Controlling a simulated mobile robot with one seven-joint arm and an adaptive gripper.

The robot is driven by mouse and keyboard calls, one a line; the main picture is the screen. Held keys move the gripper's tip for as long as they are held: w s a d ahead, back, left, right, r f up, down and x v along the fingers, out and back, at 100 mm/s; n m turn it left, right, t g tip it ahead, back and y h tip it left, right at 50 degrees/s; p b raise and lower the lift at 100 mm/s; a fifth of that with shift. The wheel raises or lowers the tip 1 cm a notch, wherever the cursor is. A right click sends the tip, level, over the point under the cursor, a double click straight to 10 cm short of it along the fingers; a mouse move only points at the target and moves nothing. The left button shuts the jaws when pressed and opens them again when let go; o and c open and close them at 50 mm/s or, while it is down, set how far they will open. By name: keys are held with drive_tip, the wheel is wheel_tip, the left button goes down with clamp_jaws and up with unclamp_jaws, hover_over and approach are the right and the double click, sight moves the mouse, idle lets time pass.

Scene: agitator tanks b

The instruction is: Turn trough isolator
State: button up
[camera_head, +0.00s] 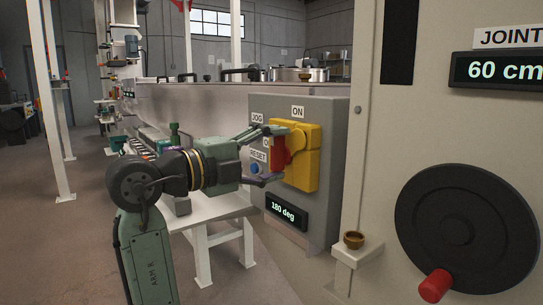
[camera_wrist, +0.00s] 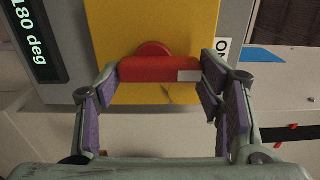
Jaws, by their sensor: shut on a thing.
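The trough isolator is a yellow plate (camera_head: 307,160) with a red handle (camera_head: 281,153) on a grey control box (camera_head: 325,125). My gripper (camera_head: 277,156) is at the handle, one finger above and one below it in the head view. In the wrist view my gripper (camera_wrist: 160,82) is shut on the red handle (camera_wrist: 145,70), with a finger at each end of the bar. The bar has a white mark at its right end, on the side of the ON label (camera_wrist: 222,50). The ON label (camera_head: 298,112) is above the plate in the head view. My upper finger partly hides another label.
A display (camera_head: 286,211) below the isolator reads 180 deg. JOG and RESET labels and a blue button (camera_head: 255,169) sit left of the handle. A panel with a black handwheel (camera_head: 466,232) and a small ledge holding a brown cup (camera_head: 354,240) stand to the right.

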drive_tip(key=o, duration=1.1)
drive_tip(key=shift+o, duration=0.2)
drive_tip(key=shift+a, duration=0.1)
drive_tip(key=v, duration=1.2)
